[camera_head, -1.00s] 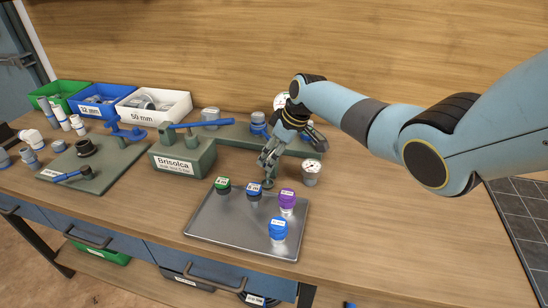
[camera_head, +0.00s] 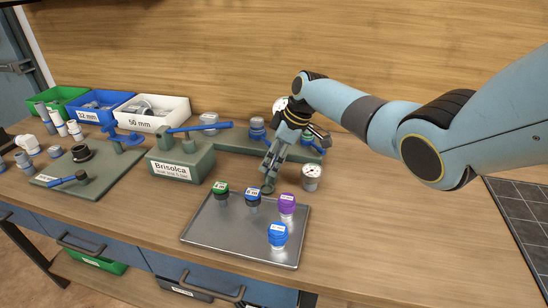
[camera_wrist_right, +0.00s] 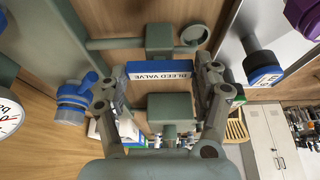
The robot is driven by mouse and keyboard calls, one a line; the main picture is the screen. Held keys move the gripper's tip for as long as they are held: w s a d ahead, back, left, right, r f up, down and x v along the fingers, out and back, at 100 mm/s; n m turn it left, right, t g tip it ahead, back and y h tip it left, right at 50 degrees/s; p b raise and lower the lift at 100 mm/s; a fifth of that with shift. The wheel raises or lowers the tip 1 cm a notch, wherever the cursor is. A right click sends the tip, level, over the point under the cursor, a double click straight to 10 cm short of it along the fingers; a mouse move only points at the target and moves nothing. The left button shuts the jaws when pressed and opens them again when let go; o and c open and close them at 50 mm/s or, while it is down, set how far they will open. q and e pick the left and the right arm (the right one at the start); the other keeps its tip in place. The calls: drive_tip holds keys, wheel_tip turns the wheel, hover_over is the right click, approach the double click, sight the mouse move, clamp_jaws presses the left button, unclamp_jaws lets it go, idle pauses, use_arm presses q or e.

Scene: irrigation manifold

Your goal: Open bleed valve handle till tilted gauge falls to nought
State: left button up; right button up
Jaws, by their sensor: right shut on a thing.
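My right gripper (camera_head: 268,184) reaches down at the front of the grey-green manifold, behind the tray. In the right wrist view its fingers (camera_wrist_right: 160,92) are shut on the bleed valve handle (camera_wrist_right: 160,69), a blue bar with a white "BLEED VALVE" label. In the head view the gripper hides most of this handle. A small gauge (camera_head: 311,172) with a white, tilted face stands just right of the gripper; its needle is too small to read. Part of a gauge dial (camera_wrist_right: 8,115) shows at the wrist view's left edge. Another white dial (camera_head: 280,104) is partly behind my arm. My left gripper is out of view.
A metal tray (camera_head: 213,239) in front holds green-, blue- and purple-topped caps. The manifold block (camera_head: 183,168) labelled "Brisolca" carries a blue lever (camera_head: 200,127). Green, blue and white bins (camera_head: 152,111) stand at the back left. The bench right of the tray is clear.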

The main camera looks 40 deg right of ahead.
drive_tip(key=o, duration=1.2)
drive_tip(key=v, duration=1.2)
